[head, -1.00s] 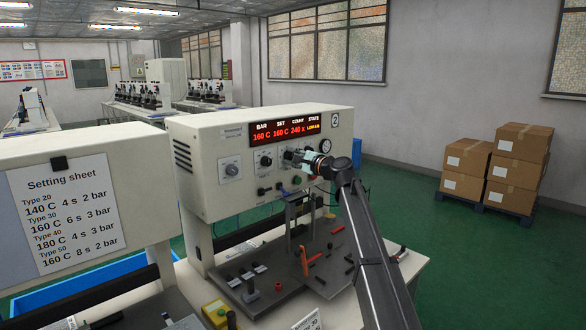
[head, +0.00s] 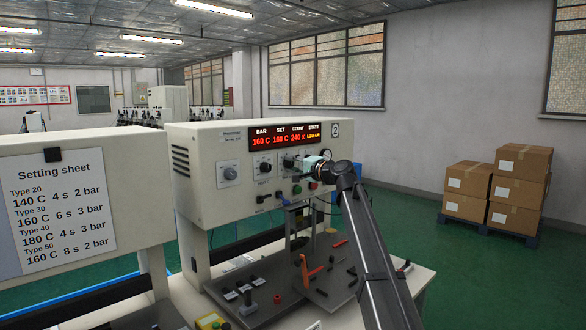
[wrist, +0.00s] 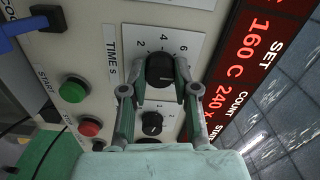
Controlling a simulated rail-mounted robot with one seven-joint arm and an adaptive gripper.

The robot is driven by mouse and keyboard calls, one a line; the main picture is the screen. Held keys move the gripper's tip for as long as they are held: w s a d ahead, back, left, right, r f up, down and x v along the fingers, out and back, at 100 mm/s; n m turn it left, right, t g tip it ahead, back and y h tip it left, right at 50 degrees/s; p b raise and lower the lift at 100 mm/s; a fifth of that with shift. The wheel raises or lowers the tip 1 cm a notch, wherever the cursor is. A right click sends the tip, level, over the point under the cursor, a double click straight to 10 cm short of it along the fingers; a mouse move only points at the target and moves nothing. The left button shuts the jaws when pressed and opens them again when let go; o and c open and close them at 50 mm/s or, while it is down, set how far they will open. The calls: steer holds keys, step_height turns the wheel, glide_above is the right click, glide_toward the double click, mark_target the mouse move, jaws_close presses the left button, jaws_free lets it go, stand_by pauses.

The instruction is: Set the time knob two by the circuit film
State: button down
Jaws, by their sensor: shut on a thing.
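The time knob (wrist: 160,70) is black, on a white dial marked "TIME S" with 2, 4 and 6 visible. My gripper (wrist: 163,84) has a finger on each side of it and is shut on it. Its pointer position cannot be told. In the head view my gripper (head: 302,165) is at the front panel of the machine (head: 205,145) labelled 2, hiding part of it. The setting sheet (head: 62,213) lists types 20 to 50 with temperature, seconds and bar. No circuit film can be made out.
The machine's display (head: 284,136) reads 160 C, 160 C, 240 x. A smaller black knob (wrist: 152,122) sits beside the time dial. A green button (wrist: 73,89) and a red button (wrist: 90,127) are nearby. Stacked boxes (head: 520,180) stand at right.

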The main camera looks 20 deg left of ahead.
steer(key=shift+r, duration=0.1)
steer(key=c, duration=0.9)
jaws_free()
steer(key=shift+o, duration=0.2)
steer(key=v, duration=1.2)
